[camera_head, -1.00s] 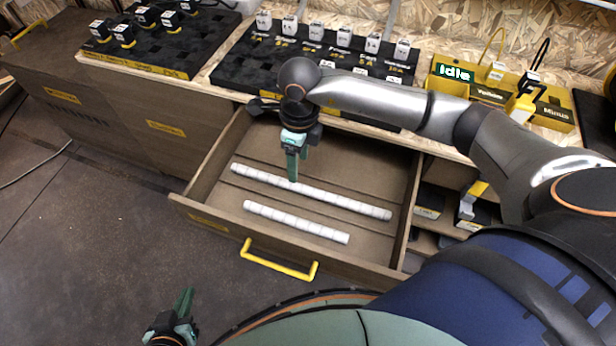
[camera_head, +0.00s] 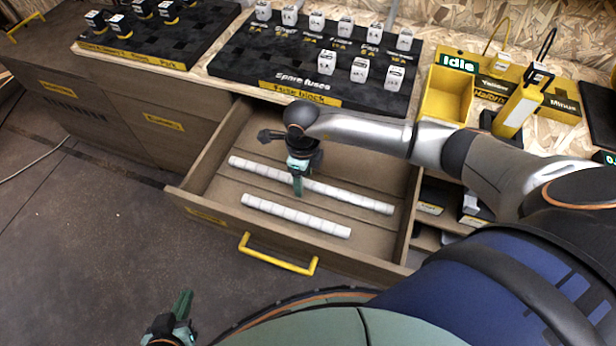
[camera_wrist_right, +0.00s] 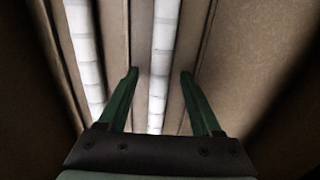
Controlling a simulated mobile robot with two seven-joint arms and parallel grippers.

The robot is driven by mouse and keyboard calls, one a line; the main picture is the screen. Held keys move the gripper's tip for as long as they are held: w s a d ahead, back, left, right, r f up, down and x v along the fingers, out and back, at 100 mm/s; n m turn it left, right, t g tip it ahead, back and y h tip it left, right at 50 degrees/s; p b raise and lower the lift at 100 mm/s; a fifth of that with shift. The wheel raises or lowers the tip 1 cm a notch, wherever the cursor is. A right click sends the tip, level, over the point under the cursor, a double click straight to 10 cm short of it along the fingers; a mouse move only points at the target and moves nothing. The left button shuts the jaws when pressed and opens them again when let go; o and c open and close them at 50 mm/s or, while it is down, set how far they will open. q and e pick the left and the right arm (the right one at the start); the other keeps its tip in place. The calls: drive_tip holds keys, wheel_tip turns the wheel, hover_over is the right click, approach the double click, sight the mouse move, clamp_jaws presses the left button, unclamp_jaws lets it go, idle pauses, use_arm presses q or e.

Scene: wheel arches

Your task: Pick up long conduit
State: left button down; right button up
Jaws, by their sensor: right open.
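The long conduit (camera_head: 350,197) is a white segmented rod lying in the open drawer (camera_head: 372,238), behind the short conduit (camera_head: 296,216). My right gripper (camera_head: 298,190) points down over the long conduit, left of its middle. In the right wrist view its fingers (camera_wrist_right: 159,74) are open, and a white rod (camera_wrist_right: 163,50), which appears to be the long conduit, runs between them without being gripped. Another white rod (camera_wrist_right: 85,50) lies to the left there. Whether the fingers touch the drawer floor cannot be told. My left gripper (camera_head: 182,303) is low at the bottom left, away from the drawer; its opening is unclear.
The drawer has raised side walls and a yellow handle (camera_head: 277,256) in front. The workbench behind holds a black fuse block (camera_head: 290,75) and a yellow bin (camera_head: 447,93). Open floor (camera_head: 80,230) lies to the left.

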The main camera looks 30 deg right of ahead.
drive_tip(key=shift+f, duration=0.15)
clamp_jaws()
idle(0.4)
